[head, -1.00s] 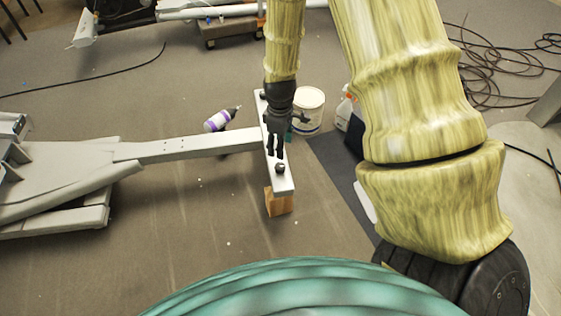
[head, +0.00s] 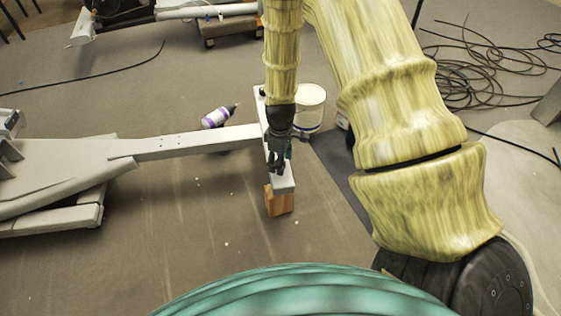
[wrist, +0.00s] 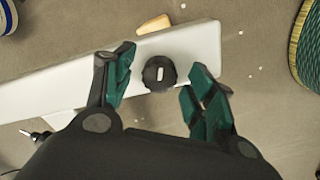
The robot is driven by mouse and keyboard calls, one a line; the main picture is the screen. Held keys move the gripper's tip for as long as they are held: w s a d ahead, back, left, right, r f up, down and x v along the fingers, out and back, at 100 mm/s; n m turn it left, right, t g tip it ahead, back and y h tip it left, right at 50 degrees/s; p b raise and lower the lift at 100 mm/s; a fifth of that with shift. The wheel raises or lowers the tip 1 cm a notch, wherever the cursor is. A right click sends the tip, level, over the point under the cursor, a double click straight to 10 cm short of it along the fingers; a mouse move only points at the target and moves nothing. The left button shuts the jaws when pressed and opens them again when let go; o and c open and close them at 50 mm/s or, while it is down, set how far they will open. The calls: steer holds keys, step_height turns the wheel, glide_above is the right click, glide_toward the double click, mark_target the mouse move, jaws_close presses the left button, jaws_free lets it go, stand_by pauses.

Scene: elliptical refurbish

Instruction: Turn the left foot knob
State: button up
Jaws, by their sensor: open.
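A round black knob (wrist: 159,75) with a pale slot in its top sits near the end of a white-grey foot bar (wrist: 203,46). In the head view, the bar's near end (head: 284,184) shows, and my gripper covers most or all of that knob. My gripper (wrist: 162,64) is open, with one green-padded finger on each side of the knob. There are gaps between the fingers and the knob in the wrist view. Whether the fingertips are down at knob height is hard to tell. In the head view, my gripper (head: 276,164) points down over the near end of the bar.
A wooden block (head: 279,202) supports the bar's near end. A grey beam (head: 190,143) joins the bar from the left. A white tub (head: 310,108) stands right of the bar, and a purple-white bottle (head: 217,117) lies left of it. The floor in front is clear.

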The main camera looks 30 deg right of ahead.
steer(key=shift+c, duration=0.5)
steer(key=c, duration=0.9)
steer(key=shift+c, duration=0.2)
steer(key=shift+r+m+p, duration=0.15)
steer(key=shift+m+p, duration=0.15)
steer(key=shift+p, duration=0.5)
